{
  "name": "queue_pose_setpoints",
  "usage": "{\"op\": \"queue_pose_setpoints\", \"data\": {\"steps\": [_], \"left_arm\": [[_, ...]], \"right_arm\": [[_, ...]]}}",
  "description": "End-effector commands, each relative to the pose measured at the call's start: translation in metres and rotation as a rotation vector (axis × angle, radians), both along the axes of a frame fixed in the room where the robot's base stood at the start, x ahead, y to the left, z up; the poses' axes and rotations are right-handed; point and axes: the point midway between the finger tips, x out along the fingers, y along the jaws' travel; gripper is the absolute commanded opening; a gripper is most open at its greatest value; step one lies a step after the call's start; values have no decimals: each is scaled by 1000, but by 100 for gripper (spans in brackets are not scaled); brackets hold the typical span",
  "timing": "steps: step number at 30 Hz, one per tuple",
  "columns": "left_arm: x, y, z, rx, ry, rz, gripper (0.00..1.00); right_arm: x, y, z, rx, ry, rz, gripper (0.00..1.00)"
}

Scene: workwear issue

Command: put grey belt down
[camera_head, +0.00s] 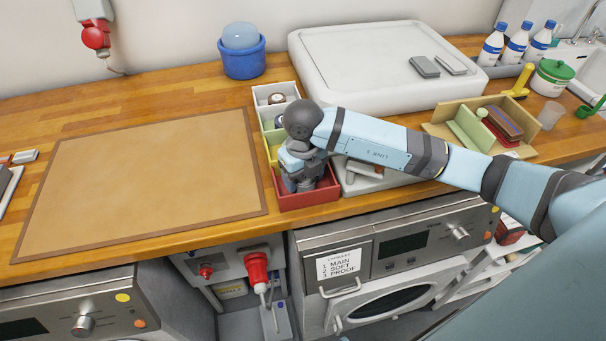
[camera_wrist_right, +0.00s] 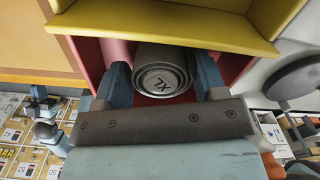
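The grey belt (camera_wrist_right: 163,76) is a tight roll with "XL" on its end face. In the right wrist view it sits between the two blue fingers of my right gripper (camera_wrist_right: 164,88), with no clear gap on either side. In the head view my right gripper (camera_head: 302,180) points down into the red compartment (camera_head: 322,196) at the front of a row of coloured compartments. The belt is hidden there behind the gripper. The roll is low inside the red walls; whether it touches the floor of the compartment I cannot tell.
A yellow compartment (camera_wrist_right: 170,27) adjoins the red one, with green and white ones behind it. A brown mat (camera_head: 145,180) lies bare to the left. A large white case (camera_head: 350,65) and an open wooden box (camera_head: 437,128) stand to the right.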

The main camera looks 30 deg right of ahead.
Motion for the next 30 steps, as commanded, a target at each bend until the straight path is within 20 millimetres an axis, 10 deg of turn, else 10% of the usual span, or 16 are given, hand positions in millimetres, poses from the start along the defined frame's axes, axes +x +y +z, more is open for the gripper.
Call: {"op": "queue_pose_setpoints", "data": {"steps": [3, 15, 30], "left_arm": [[0, 0, 0, 0, 2, 0, 0], [0, 0, 3, 1, -1, -1, 0], [0, 0, -2, -1, 3, 0, 0]], "right_arm": [[0, 0, 0, 0, 0, 0, 90], [1, 0, 9, 0, -2, 0, 90], [1, 0, 105, -1, -3, 0, 90]]}}
